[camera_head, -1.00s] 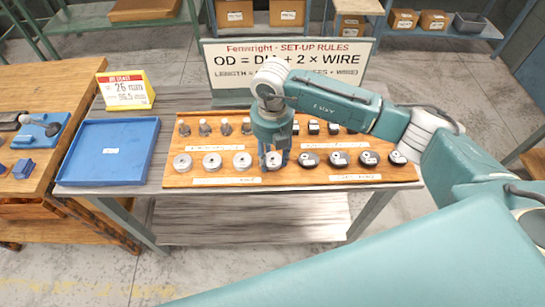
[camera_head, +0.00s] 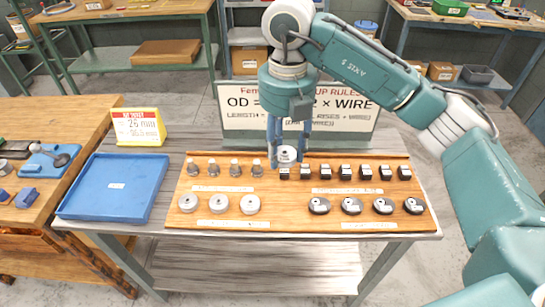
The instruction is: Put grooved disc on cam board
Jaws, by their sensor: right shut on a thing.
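A wooden board (camera_head: 285,207) lies on the grey table. It carries a front row of pale round discs at left and black cams (camera_head: 351,206) at right, with small posts behind. I cannot tell whether this is the cam board. My right gripper (camera_head: 288,158), pointing down, is shut on a pale disc (camera_head: 287,154), the grooved disc as far as I can tell. The disc is held over the back part of the board, seemingly above it; its groove is too small to make out. Three similar discs (camera_head: 219,204) remain in the front row. My left gripper is not in view.
A rules sign (camera_head: 240,124) stands behind the board, close to my right arm. A wooden bench (camera_head: 88,110) adjoins at left.

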